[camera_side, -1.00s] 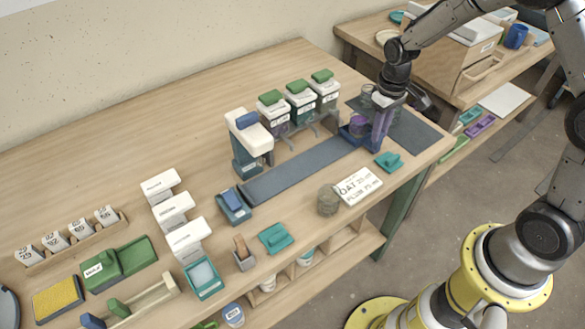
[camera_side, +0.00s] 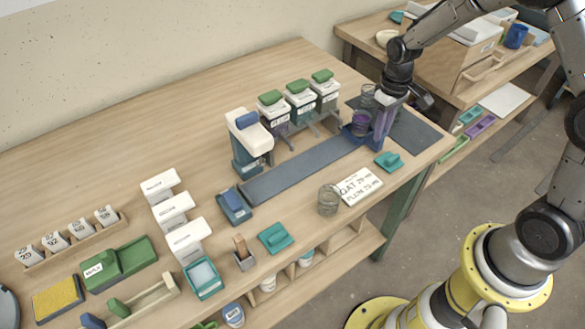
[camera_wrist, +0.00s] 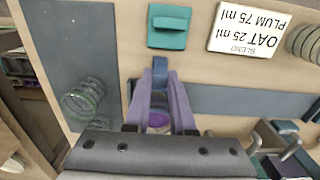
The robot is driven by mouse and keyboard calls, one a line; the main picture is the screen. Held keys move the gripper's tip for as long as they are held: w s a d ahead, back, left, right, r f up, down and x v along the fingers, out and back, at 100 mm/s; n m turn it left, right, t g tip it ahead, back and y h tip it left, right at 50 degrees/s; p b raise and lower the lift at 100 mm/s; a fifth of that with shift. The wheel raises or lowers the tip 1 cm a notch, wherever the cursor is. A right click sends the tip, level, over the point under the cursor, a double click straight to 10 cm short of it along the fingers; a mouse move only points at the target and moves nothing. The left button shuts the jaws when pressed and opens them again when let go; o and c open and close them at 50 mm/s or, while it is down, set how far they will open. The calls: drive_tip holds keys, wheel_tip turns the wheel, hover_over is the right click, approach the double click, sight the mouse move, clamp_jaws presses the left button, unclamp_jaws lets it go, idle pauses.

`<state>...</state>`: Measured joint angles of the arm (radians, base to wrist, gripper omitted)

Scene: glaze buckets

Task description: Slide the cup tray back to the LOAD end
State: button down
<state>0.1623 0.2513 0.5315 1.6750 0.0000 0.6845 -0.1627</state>
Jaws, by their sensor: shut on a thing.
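The blue cup tray (camera_side: 351,138) sits at the right end of the long grey track (camera_side: 300,172) in the side view. A clear cup with purple contents (camera_side: 361,124) stands in it. My gripper (camera_side: 381,130) is at the tray's right side, its purple fingers pointing down. In the wrist view my gripper (camera_wrist: 160,85) is shut on the tray's blue handle (camera_wrist: 160,77). The purple contents (camera_wrist: 158,119) show between the fingers; most of the tray is hidden there. I cannot read which track end is marked LOAD.
Several green-lidded dispensers (camera_side: 299,99) stand behind the track. A white and blue unit (camera_side: 249,140) stands by its left end. A clear jar (camera_side: 328,200), a card (camera_side: 358,186) and a teal block (camera_side: 389,161) lie in front. Another clear glass (camera_wrist: 83,98) stands on the grey mat.

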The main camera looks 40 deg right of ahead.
drive_tip(key=c, duration=0.8)
unclamp_jaws()
drive_tip(key=shift+c, duration=0.2)
drive_tip(key=shift+r, duration=3.55)
